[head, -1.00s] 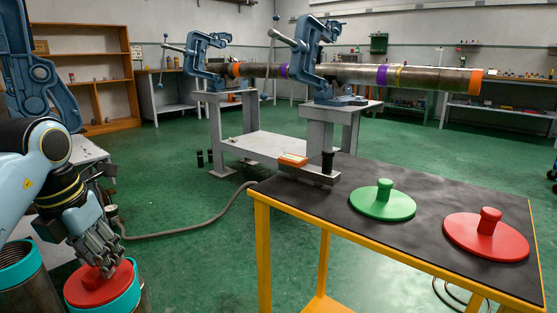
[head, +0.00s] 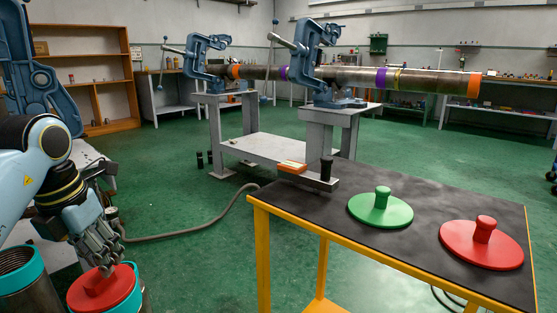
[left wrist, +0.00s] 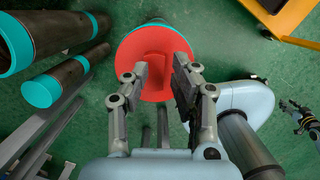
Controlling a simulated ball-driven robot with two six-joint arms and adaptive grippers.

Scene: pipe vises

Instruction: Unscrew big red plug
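The big red plug (head: 101,291) sits in the teal-ended upright pipe (head: 137,294) at the lower left of the head view. Its round red face and raised handle also show in the left wrist view (left wrist: 130,52). My left gripper (head: 108,268) is above the plug. In the left wrist view its two fingers (left wrist: 163,68) are apart, one on each side of the raised handle, with a gap between them. Contact with the handle cannot be told. What looks like my right gripper (left wrist: 296,115) shows small at the right edge of the left wrist view.
A second teal-ended pipe (head: 18,262) stands open just left of the plug. The dark-topped yellow table (head: 330,218) holds a green plug (head: 380,212) and another red plug (head: 482,248). Blue vises (head: 317,62) hold a long pipe behind.

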